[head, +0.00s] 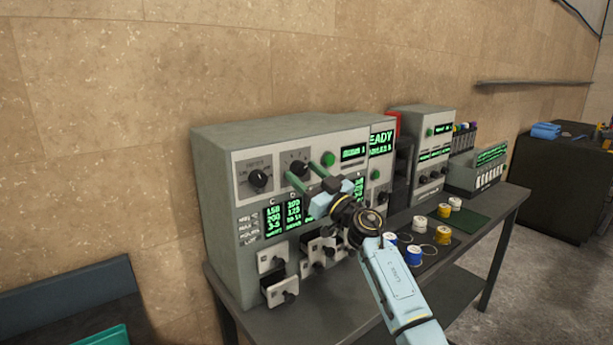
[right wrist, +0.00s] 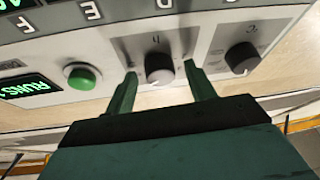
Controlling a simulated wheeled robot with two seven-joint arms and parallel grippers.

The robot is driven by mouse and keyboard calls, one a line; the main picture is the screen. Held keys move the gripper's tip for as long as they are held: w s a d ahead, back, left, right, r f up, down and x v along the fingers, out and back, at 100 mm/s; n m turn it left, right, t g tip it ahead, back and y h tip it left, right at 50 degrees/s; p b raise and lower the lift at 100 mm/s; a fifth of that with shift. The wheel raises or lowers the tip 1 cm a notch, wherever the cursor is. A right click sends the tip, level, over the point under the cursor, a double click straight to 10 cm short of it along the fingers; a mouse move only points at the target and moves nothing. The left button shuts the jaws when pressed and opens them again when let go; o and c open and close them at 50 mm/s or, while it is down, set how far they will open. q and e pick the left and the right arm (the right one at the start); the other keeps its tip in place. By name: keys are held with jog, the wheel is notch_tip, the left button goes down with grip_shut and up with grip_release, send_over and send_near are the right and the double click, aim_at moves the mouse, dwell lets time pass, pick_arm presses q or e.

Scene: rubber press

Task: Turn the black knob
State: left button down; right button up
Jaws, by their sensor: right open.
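Two black knobs sit on the upper front of the grey press control box. The left black knob (head: 260,178) is uncovered in the head view; it is the right-hand knob in the right wrist view (right wrist: 242,58). The second black knob (head: 298,168) is partly hidden by my right gripper in the head view. My right gripper (head: 300,171) is open, with its green fingers pointing at the panel. In the right wrist view, the second knob (right wrist: 160,69) shows between the two fingertips, with a gap on each side. Contact cannot be told. My left gripper is not in view.
A green button (right wrist: 82,77) is beside the second knob, on the side away from the left knob. Green displays (head: 275,222) and small drawers (head: 272,259) with black knobs are below. Several spools (head: 420,223) stand on the table to the right.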

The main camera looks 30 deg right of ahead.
jog(key=c, duration=1)
jog(key=shift+n, duration=0.3)
